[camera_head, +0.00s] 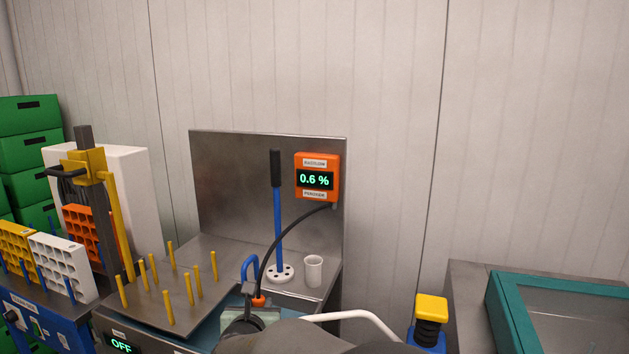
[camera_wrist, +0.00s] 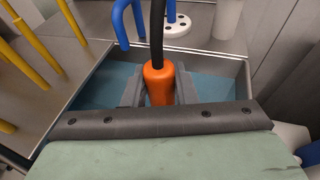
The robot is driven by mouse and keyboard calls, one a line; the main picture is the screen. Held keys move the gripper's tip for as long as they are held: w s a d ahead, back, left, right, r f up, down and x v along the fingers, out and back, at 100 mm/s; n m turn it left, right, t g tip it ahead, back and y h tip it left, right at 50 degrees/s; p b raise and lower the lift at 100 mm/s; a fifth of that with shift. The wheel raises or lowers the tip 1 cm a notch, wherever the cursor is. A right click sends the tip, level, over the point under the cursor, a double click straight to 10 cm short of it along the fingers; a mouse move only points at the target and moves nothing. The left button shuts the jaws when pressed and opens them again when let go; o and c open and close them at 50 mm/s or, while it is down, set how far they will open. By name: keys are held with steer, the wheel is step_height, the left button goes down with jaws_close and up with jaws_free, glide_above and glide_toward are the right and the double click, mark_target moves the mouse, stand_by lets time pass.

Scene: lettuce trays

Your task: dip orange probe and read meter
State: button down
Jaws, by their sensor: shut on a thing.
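The orange probe (camera_wrist: 159,84) is held upright between the dark fingers of my gripper (camera_wrist: 160,92) in the wrist view, with a black cable rising from its top. It is over a basin of blue-green liquid (camera_wrist: 205,88); its lower end is hidden, so I cannot tell whether it touches the liquid. In the head view the probe's top (camera_head: 258,301) shows at my gripper (camera_head: 254,310), partly hidden by my arm. The orange meter (camera_head: 317,161) on the steel backsplash reads "0.6 %" in green, and the cable runs up to it.
A blue rod with a black handle (camera_head: 277,200) stands in a white perforated base (camera_head: 281,274). A white cup (camera_head: 313,270) stands beside it. A blue hook (camera_head: 249,266) is close to the probe. Yellow pegs (camera_head: 197,283) rise from the steel plate at left. A teal-framed case (camera_head: 512,318) is at right.

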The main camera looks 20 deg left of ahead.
stand_by(0.3)
step_height(320, 180, up, 12)
steer(key=p, duration=0.8)
steer(key=shift+r, duration=0.15)
steer(key=shift+d, duration=0.1)
stand_by(0.6)
